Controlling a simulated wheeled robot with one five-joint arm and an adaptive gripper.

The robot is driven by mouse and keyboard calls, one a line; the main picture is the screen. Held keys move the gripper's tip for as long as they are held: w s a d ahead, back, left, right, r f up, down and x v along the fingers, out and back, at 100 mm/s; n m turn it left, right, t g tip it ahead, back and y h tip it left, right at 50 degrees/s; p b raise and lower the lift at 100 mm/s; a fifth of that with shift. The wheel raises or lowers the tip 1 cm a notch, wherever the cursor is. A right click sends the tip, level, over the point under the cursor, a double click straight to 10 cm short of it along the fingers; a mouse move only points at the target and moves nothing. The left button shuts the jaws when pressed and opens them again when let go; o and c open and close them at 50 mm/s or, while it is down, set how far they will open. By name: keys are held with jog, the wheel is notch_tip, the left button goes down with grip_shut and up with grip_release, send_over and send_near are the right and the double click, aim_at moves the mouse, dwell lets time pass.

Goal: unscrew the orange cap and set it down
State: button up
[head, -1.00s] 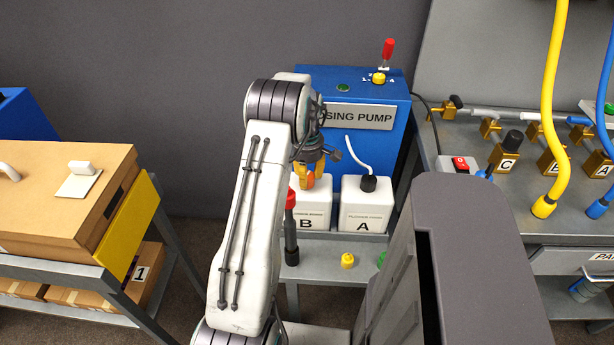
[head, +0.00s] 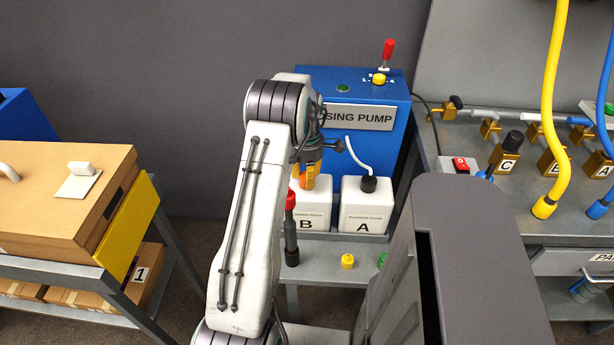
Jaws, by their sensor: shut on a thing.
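The orange cap (head: 309,182) shows at the top of the white canister B (head: 312,208), on the shelf in front of the blue dosing pump. My gripper (head: 308,172) is above canister B, with its yellow-orange fingers shut on the orange cap. My arm hides the left part of the canister and some of the gripper. I cannot tell whether the cap is still seated on the neck.
White canister A (head: 366,208) stands right of B with a black cap and a white tube. A red-topped dark tool (head: 291,228) stands in front of B. A small yellow cap (head: 347,261) and a partly hidden green one (head: 382,259) lie on the grey shelf (head: 325,270).

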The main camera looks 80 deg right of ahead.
jog(key=shift+r, duration=0.1)
jog(key=o, duration=1.1)
jog(key=m, duration=0.9)
jog(key=shift+w, duration=0.1)
